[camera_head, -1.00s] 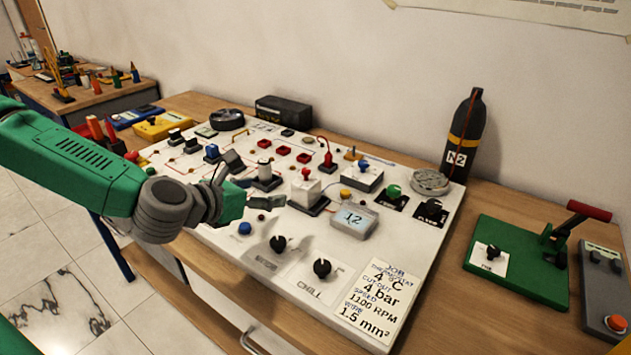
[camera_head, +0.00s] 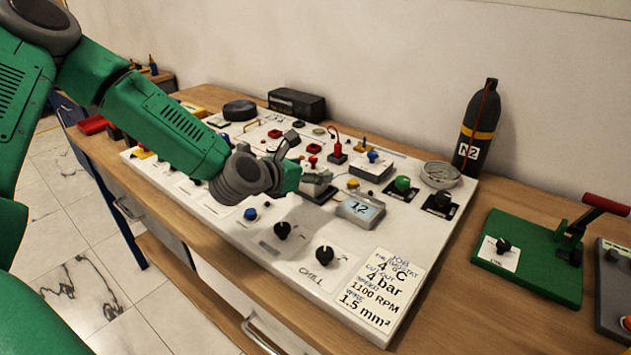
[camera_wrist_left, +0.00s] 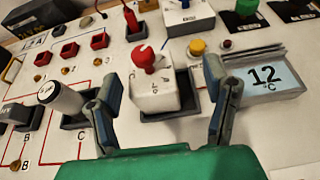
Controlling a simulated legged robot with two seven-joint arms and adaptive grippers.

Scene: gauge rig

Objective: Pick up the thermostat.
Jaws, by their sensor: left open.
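The thermostat appears to be the white box with a red knob (camera_wrist_left: 155,90). It sits upright in a dark holder (camera_wrist_left: 180,107) on the white panel. In the left wrist view my left gripper (camera_wrist_left: 161,82) is open, one finger to the left of the box and one to the right, with gaps on both sides. The display reading 12 °C (camera_wrist_left: 265,77) is just right of the right finger; it also shows in the head view (camera_head: 360,210). My right gripper is not in view.
A white-topped lever (camera_wrist_left: 62,97) stands close left of the left finger. A red plug with a cable (camera_wrist_left: 133,20) and a box with a blue knob (camera_wrist_left: 188,18) are behind. Black knobs (camera_head: 325,256) and a job card (camera_head: 378,292) lie at the panel's front.

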